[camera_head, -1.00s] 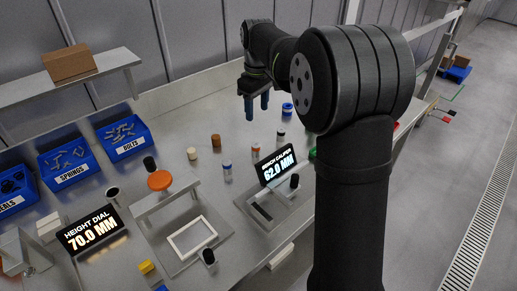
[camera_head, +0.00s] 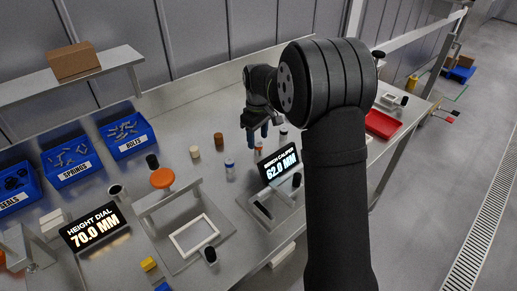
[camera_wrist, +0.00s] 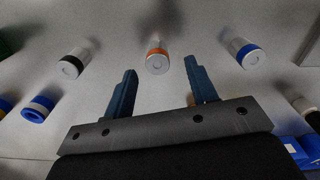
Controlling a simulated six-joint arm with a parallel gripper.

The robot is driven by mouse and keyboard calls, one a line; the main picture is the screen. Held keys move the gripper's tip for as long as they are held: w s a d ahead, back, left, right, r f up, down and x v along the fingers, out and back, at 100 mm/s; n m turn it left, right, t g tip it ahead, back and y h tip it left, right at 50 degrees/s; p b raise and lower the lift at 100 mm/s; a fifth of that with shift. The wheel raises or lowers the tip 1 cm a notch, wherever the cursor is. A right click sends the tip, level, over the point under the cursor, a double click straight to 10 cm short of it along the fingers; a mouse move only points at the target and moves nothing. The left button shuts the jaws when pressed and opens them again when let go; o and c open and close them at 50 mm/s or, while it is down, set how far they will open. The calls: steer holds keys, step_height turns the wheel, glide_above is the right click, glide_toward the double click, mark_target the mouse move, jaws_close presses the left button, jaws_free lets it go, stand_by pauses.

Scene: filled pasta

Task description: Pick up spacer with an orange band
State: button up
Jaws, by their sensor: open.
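The spacer with an orange band (camera_wrist: 157,57) is a pale, short cylinder standing on the bench. In the wrist view it is ahead of my gripper (camera_wrist: 160,85), between the lines of the two blue fingers and apart from them. In the head view a small pale cylinder, likely this spacer (camera_head: 258,149), stands just below the fingertips. My gripper (camera_head: 257,134) is open and empty, above the bench and pointing down. The band is hard to make out in the head view.
In the wrist view a blue-banded spacer (camera_wrist: 245,54) stands to the right and a black-banded spacer (camera_wrist: 74,63) to the left. The bench caliper (camera_head: 278,164) is close to the gripper in the head view. A brown cylinder (camera_head: 218,139) stands left, with bare bench around it.

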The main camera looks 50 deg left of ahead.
mark_target(258, 144)
step_height(258, 144, down, 5)
steer(key=shift+w+r, duration=0.1)
steer(key=shift+w, duration=0.05)
steer(key=c, duration=1.1)
